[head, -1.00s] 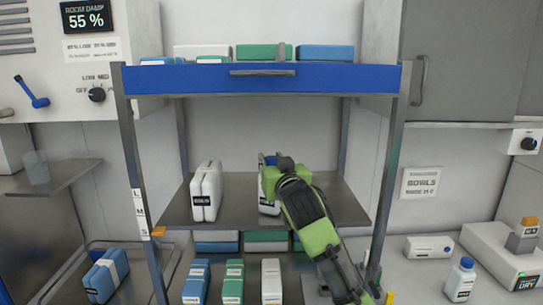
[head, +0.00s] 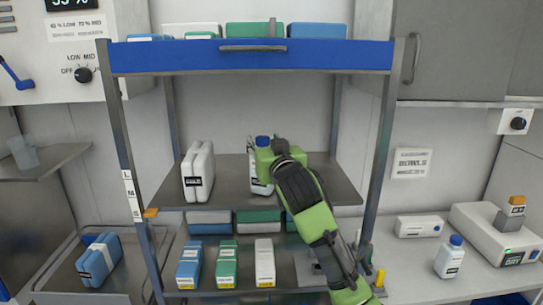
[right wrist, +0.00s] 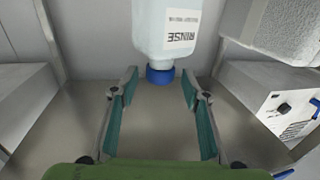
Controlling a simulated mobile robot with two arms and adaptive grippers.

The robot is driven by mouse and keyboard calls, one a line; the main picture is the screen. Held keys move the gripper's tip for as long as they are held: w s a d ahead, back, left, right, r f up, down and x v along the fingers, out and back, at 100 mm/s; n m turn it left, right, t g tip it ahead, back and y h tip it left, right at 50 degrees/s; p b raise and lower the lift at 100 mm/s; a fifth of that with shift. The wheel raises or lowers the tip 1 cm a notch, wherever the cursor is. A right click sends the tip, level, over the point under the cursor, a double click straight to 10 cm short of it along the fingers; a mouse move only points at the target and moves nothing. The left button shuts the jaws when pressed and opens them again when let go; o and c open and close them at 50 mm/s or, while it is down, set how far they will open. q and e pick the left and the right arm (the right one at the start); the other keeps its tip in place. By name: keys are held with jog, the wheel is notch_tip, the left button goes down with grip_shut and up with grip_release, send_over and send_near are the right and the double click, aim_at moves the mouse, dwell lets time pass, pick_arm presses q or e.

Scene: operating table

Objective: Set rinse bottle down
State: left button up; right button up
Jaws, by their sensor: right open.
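The rinse bottle (head: 258,179), white with a blue cap, stands upright on the middle shelf (head: 320,185) of the rack, partly hidden behind my right gripper (head: 262,157). In the right wrist view the bottle (right wrist: 166,30) appears upside down with its RINSE label readable. There my right gripper (right wrist: 159,78) is open, its two teal-padded fingers spread with the blue cap between their tips. Clear gaps show on both sides of the cap, so the fingers look apart from it. My left gripper is not in view.
A white case (head: 198,172) stands left of the bottle on the same shelf. The blue-edged top shelf (head: 250,57) hangs above. Several boxes sit on the lower shelf. Another blue-capped bottle (head: 449,259) stands on the right counter (head: 410,262).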

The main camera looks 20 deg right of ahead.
jog(key=s+b, duration=0.2)
jog(key=s, duration=0.7)
jog(key=shift+s+a+b, duration=0.35)
jog(key=shift+a+b, duration=0.05)
